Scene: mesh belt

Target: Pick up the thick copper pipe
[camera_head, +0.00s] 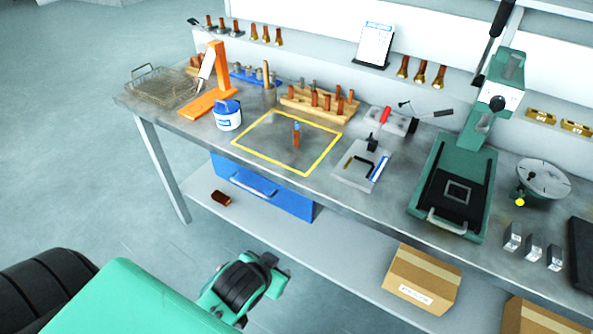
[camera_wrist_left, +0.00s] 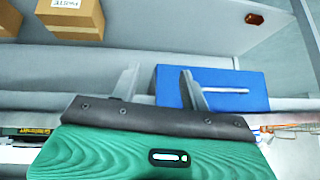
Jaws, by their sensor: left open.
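A short, thick copper-brown pipe (camera_head: 221,198) lies on its side on the lower shelf, left of the blue drawer. A similar copper piece (camera_wrist_left: 255,18) shows at the top right of the left wrist view. A thinner copper piece (camera_head: 296,138) with a blue top stands upright inside the yellow square on the bench. My left gripper (camera_head: 272,264) is low in front of the bench, to the right of and nearer than the shelf pipe. Its two fingers (camera_wrist_left: 158,88) are apart with nothing between them. My right gripper is not in view.
The blue drawer (camera_head: 262,188) hangs under the bench top (camera_head: 225,155), above the lower shelf (camera_head: 320,252). A cardboard box (camera_head: 420,278) stands on the shelf at right. A wooden rack (camera_head: 318,104) holds several copper pieces. The shelf around the pipe is clear.

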